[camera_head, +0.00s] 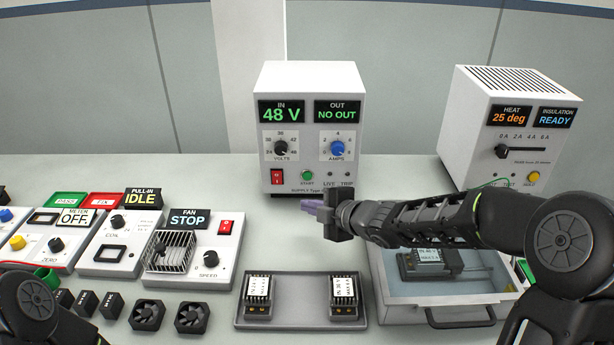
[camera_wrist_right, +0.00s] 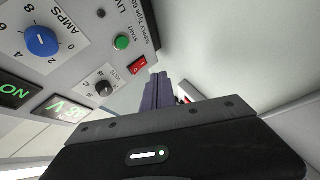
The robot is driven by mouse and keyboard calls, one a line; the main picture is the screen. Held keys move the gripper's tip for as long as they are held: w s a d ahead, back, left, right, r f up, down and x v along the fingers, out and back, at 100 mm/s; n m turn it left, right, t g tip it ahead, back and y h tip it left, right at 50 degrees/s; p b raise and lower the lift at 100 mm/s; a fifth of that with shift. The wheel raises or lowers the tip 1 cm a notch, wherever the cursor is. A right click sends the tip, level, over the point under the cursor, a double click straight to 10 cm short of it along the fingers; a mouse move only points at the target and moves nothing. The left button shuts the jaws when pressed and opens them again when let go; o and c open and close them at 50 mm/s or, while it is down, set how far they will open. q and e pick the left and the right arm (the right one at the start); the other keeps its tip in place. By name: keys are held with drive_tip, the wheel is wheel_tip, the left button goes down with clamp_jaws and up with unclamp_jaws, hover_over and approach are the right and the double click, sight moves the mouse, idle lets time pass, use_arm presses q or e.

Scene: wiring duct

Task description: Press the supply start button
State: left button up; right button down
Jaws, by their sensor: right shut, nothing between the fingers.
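The supply (camera_head: 311,130) is a white box at the back middle of the bench. Its displays read "48 V" and "NO OUT". The green start button (camera_head: 307,175) is low on its front, between the red rocker switch (camera_head: 277,178) and the LIVE and TRIP lamps. The start button also shows in the right wrist view (camera_wrist_right: 122,42), beyond the fingers. My right gripper (camera_head: 312,206) is shut and empty, just in front of and below the button, apart from it. Its purple fingers show in the wrist view (camera_wrist_right: 157,92). My left gripper is out of view.
A white heat and insulation tester (camera_head: 508,130) stands at the back right. A drawer-like tray (camera_head: 460,310) lies under my right forearm. A grey tray (camera_head: 300,315) with two modules is in front. A fan panel (camera_head: 190,250) and meter panels stand at left.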

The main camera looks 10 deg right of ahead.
sight(307, 176)
drive_tip(key=w+p, duration=0.1)
drive_tip(key=w, duration=0.1)
drive_tip(key=w+d+p, duration=0.1)
drive_tip(key=w+p, duration=0.1)
drive_tip(key=w, duration=0.1)
drive_tip(key=w+d+p, duration=0.1)
drive_tip(key=w+p, duration=0.1)
drive_tip(key=w, duration=0.1)
drive_tip(key=shift+p, duration=0.35)
idle(1.7)
drive_tip(key=shift+w+d, duration=0.1)
drive_tip(key=shift+w, duration=0.25)
